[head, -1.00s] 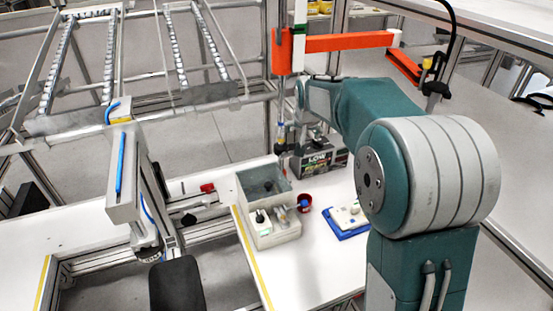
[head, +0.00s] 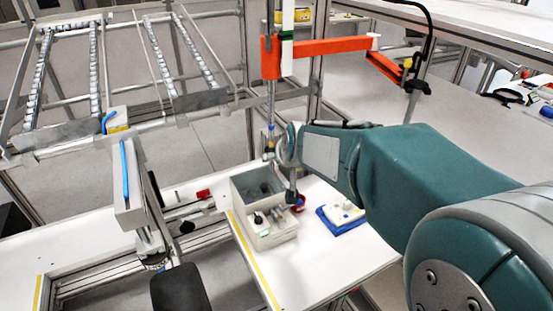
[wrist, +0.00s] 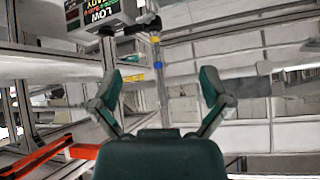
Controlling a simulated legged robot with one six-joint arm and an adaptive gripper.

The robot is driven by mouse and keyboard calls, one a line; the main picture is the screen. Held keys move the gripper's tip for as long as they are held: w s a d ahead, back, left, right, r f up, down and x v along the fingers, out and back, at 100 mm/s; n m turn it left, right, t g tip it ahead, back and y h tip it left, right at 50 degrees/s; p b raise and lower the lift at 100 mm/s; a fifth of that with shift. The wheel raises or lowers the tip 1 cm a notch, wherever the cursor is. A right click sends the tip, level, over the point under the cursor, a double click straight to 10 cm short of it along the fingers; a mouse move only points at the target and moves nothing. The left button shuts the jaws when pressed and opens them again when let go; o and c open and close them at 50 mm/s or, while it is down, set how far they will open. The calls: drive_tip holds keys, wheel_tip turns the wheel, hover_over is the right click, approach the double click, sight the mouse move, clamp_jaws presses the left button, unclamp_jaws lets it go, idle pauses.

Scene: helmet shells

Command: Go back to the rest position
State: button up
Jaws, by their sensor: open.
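My gripper (wrist: 161,85) is open in the wrist view, its two fingers spread wide with nothing between them. No helmet shell can be made out in either view. In the head view my teal and grey arm reaches in from the lower right, and its far end hangs in front of the grey bin (head: 262,235) and the back of the table. The fingers are too small to tell apart there.
An orange bar (head: 330,46) spans behind my arm. A grey-blue post fixture (head: 128,185) stands left.

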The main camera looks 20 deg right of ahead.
drive_tip(key=shift+d, duration=0.1)
drive_tip(key=s+a+n+g, duration=0.1)
drive_tip(key=s+g, duration=0.2)
drive_tip(key=s, duration=2.3)
drive_tip(key=shift+a+r, duration=0.2)
drive_tip(key=shift+r, duration=0.05)
idle(1.1)
